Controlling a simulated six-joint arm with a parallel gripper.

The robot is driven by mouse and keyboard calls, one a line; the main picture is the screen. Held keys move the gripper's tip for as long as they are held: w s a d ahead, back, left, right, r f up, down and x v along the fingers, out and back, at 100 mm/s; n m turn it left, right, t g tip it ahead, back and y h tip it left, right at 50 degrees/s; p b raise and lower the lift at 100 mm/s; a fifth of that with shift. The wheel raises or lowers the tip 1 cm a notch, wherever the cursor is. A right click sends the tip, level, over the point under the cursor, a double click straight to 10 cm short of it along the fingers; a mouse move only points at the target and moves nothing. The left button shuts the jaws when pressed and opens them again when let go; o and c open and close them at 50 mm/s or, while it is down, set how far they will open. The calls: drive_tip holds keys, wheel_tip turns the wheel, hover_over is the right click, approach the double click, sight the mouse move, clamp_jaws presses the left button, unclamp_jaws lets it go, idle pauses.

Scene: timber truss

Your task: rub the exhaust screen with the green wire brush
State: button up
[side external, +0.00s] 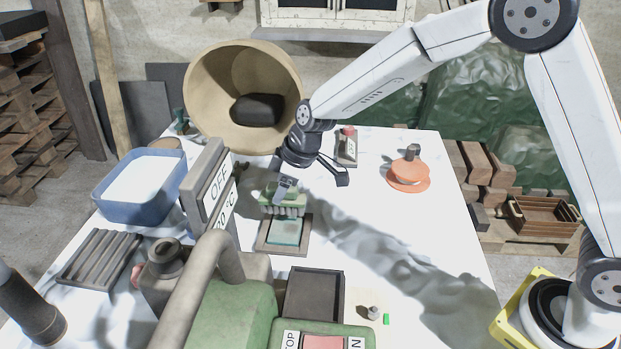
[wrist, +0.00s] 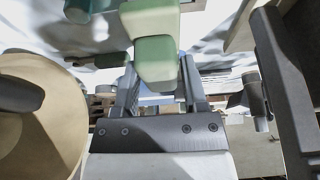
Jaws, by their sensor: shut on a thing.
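My gripper (side external: 287,188) is shut on the green wire brush (side external: 270,197), whose bristles point down. In the wrist view the green brush (wrist: 155,55) sits between the two fingers of my gripper (wrist: 160,85). The brush is over the far edge of a small brown-framed panel with a pale green face, which looks like the exhaust screen (side external: 287,232). I cannot tell whether the bristles touch it. The screen lies flat on the white table; the brush hides its far edge.
A large tan drum (side external: 215,75) stands behind my gripper to the left. A blue tub (side external: 135,205) and ribbed grate (side external: 98,258) are left. An orange round item (side external: 408,175) is right; the table's right middle is clear.

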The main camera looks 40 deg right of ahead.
sight(283, 208)
drive_tip(key=shift+f, duration=2.6)
drive_tip(key=shift+s+d+r, duration=0.1)
drive_tip(key=shift+s+d, duration=1)
drive_tip(key=shift+s, duration=0.05)
drive_tip(key=shift+f, duration=0.35)
drive_tip(key=shift+w+a, duration=0.1)
drive_tip(key=shift+w+a, duration=0.45)
drive_tip(key=shift+w+a, duration=0.1)
drive_tip(key=shift+w+a, duration=0.45)
drive_tip(key=shift+a, duration=0.05)
